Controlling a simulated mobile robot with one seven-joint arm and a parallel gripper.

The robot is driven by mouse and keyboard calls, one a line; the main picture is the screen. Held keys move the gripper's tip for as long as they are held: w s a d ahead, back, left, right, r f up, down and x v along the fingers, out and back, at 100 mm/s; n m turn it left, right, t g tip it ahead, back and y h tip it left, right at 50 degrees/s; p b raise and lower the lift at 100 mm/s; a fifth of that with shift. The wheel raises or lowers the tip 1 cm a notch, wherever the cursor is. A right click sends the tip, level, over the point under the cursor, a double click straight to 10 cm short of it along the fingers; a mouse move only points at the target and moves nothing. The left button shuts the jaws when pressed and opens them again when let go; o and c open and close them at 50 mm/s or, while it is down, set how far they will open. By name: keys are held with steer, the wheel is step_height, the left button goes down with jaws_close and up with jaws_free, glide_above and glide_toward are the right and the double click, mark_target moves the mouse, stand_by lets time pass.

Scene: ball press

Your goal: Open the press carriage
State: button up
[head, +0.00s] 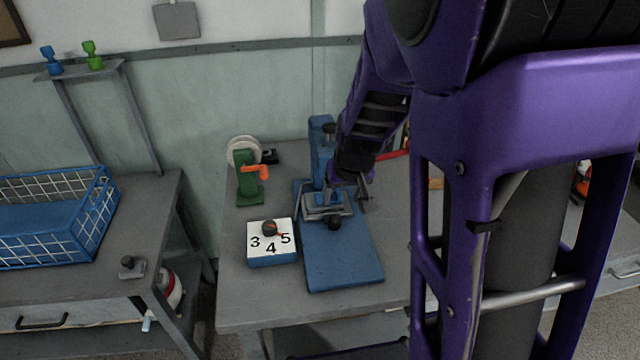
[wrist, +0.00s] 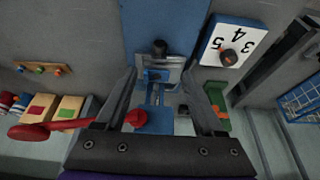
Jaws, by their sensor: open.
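The blue press stands on the middle table, with a flat blue base (head: 340,262) and an upright column (head: 320,135). Its grey metal carriage (head: 318,207) sits at the back of the base, with a black knob (head: 334,223) at its front. In the wrist view the carriage (wrist: 172,72) and its knob (wrist: 160,47) lie just beyond the fingertips. My gripper (wrist: 160,76) is open, with one finger to each side of the carriage and nothing seen held. In the head view my gripper (head: 350,190) is over the carriage, partly hidden by my arm. Whether the fingers touch it I cannot tell.
A red lever (wrist: 70,126) reaches close to my left finger in the wrist view. A white dial box (head: 258,228) with numbers stands left of the base. A green device (head: 245,187) with an orange handle stands behind it. A blue wire basket (head: 103,212) is on the left table.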

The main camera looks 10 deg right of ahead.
mark_target(335, 222)
steer(key=b+x, duration=0.4)
steer(key=x, duration=1.1)
steer(key=shift+w+f, duration=0.2)
steer(key=shift+f, duration=0.1)
jaws_close()
stand_by(0.6)
